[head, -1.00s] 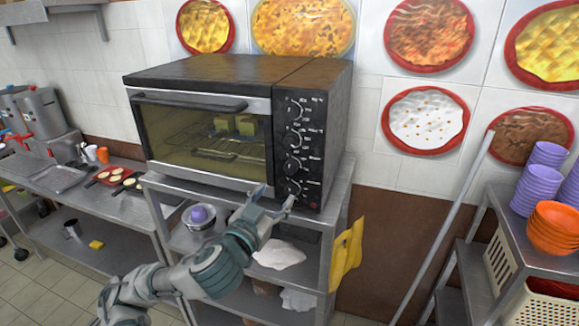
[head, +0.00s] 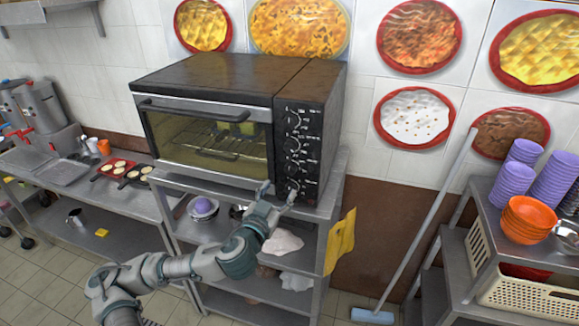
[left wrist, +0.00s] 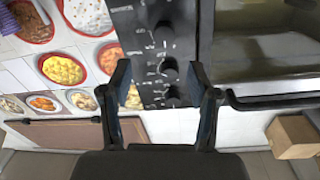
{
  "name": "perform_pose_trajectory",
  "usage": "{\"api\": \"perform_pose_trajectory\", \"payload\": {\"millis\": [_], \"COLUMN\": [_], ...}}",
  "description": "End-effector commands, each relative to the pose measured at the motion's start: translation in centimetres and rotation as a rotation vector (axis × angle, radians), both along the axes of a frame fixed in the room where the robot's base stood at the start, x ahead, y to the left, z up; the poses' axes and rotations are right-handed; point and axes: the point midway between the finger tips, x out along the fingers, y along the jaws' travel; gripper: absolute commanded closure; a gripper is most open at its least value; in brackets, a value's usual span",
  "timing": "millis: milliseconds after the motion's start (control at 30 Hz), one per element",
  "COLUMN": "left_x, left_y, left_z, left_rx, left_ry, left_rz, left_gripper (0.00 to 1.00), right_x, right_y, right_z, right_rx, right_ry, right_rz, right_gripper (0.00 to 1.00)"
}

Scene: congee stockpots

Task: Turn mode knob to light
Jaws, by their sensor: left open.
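The black toaster oven (head: 215,130) stands on a steel shelf unit, its glass door shut. Its control panel (head: 297,150) on the right carries a vertical row of several dark knobs with white markings. They also show on the panel in the left wrist view (left wrist: 150,50). The markings are too small to read, so I cannot tell which knob is the mode knob. My left gripper (head: 278,191) is open and empty in front of the panel's lower end. In the left wrist view the open fingers (left wrist: 161,85) flank the panel's lower knobs, with no clear contact. My right gripper is out of view.
Below the oven, the steel shelf (head: 215,239) holds bowls and a white cloth. A yellow cloth (head: 340,242) hangs at its right side. A long-handled brush (head: 372,316) leans against the wall. A right-hand rack carries purple bowls (head: 513,181) and orange bowls (head: 530,220).

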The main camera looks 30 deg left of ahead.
Motion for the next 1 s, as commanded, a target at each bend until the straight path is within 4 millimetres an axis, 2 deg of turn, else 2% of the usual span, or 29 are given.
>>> {"api": "perform_pose_trajectory", "payload": {"millis": [67, 300, 433, 600, 867, 900, 1000], "left_x": [0.1, 5.3, 7.3, 8.4, 8.7, 8.7, 8.7], "left_y": [0.1, 0.9, 1.0, 1.0, 1.5, 1.5, 1.5], "left_z": [0.2, 0.0, 0.1, 0.0, -0.2, -0.2, -0.2], "left_rx": [0.003, 0.000, 0.003, 0.007, 0.003, 0.003, 0.003], "left_ry": [0.009, 0.004, 0.004, 0.003, 0.004, 0.004, 0.005], "left_rz": [-0.004, -0.003, -0.004, -0.005, -0.004, -0.004, -0.004], "left_gripper": [0.39, 0.39, 0.39, 0.39, 0.39, 0.42, 0.67], "right_x": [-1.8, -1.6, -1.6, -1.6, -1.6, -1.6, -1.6], "right_y": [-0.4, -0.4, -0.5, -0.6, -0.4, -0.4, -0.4], "right_z": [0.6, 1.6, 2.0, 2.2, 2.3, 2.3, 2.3], "right_rx": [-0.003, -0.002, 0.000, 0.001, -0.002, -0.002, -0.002], "right_ry": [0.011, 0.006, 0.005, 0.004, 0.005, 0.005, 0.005], "right_rz": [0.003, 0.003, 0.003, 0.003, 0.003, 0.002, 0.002], "right_gripper": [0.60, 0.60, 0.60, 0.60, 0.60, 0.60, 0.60]}}
